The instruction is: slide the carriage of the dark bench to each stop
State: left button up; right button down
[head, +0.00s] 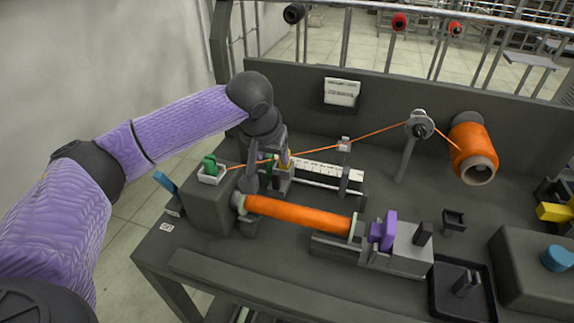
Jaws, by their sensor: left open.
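The dark bench (150,258) fills the middle and right. Behind the orange bobbin (300,213), a pale rail with a marked scale (318,169) runs left to right. A small upright guide (344,146) stands at the rail's right part, with the orange thread passing at its top. At the rail's left end, a block with green and yellow parts (281,172) is partly hidden by my left gripper; I cannot tell which piece is the carriage. My left gripper (260,181) is open, pointing down beside this block; contact cannot be told. My right gripper is out of view.
An orange thread spool (472,150) and a round thread guide (420,125) stand at the back right. A purple lever (383,231) is at the bobbin's right end. A green switch (210,165) is at left. A black tray (461,291) lies at front right.

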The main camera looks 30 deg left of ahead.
aim_at(276, 172)
pick_arm(q)
jog(key=b+x, duration=0.5)
jog(key=x, duration=0.4)
jog(key=shift+s+f, duration=0.15)
jog(key=shift+f, duration=0.05)
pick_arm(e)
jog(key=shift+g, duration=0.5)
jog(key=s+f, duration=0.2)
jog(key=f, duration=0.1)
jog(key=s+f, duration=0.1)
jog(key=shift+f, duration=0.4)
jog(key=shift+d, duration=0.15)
pick_arm(q)
jog(key=c, duration=0.7)
grip_shut()
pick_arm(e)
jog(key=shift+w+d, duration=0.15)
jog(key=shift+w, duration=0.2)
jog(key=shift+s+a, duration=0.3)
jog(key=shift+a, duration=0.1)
